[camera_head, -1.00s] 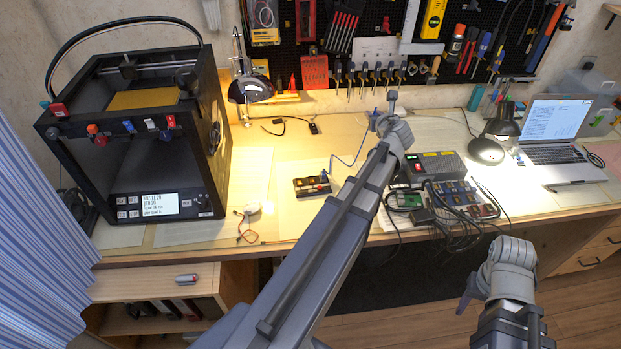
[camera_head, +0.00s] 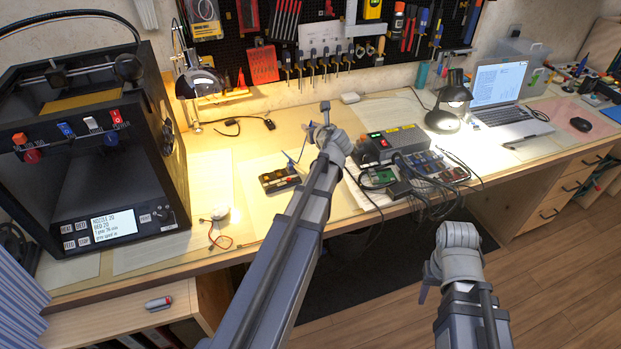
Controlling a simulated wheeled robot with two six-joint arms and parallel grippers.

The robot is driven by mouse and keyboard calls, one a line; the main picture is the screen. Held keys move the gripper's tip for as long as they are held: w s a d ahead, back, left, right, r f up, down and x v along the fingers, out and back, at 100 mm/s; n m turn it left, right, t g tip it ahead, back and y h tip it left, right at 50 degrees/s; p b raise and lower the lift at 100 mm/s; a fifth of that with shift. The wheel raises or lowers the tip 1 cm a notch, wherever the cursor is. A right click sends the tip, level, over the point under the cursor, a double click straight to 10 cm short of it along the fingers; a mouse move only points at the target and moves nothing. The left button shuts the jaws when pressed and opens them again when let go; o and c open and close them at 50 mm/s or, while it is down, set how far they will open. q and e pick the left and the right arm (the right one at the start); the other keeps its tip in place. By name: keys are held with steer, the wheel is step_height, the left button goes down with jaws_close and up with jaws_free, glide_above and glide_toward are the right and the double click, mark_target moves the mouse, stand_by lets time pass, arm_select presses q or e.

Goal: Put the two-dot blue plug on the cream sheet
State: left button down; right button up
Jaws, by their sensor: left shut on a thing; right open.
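My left gripper (camera_head: 312,129) is above the middle of the bench, behind the small black box, and is shut on a plug at the end of a blue cord (camera_head: 301,151). The plug is mostly hidden by the gripper, and its dots are too small to make out. The cord runs down towards the small black box (camera_head: 280,180) with lit orange buttons. Pale sheets lie on the bench, one left of the box (camera_head: 205,190) and one at the back (camera_head: 395,105); I cannot tell which is the cream one. My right gripper (camera_head: 427,278) is open and empty, in front of the bench.
A black 3D printer (camera_head: 95,150) fills the left. A grey power unit (camera_head: 398,142) and a cable-crowded panel (camera_head: 437,167) stand right of my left arm. Desk lamps, a laptop (camera_head: 500,92) and a tool-hung pegboard are behind.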

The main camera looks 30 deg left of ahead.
arm_select(q)
step_height(320, 180, down, 2)
steer(key=shift+d+f+b, duration=0.1)
steer(key=shift+f+b, duration=0.15)
steer(key=shift+b, duration=0.15)
arm_select(e)
step_height(320, 180, down, 2)
steer(key=shift+f, duration=0.2)
arm_select(q)
steer(key=shift+f, duration=0.1)
arm_select(e)
steer(key=shift+f, duration=0.1)
arm_select(q)
step_height(320, 180, down, 10)
steer(key=b, duration=1)
steer(key=shift+r, duration=0.2)
arm_select(e)
step_height(320, 180, down, 10)
arm_select(q)
steer(key=shift+f, duration=0.15)
steer(key=c, duration=1.1)
jaws_free()
steer(key=o, duration=0.4)
steer(key=shift+o, duration=0.2)
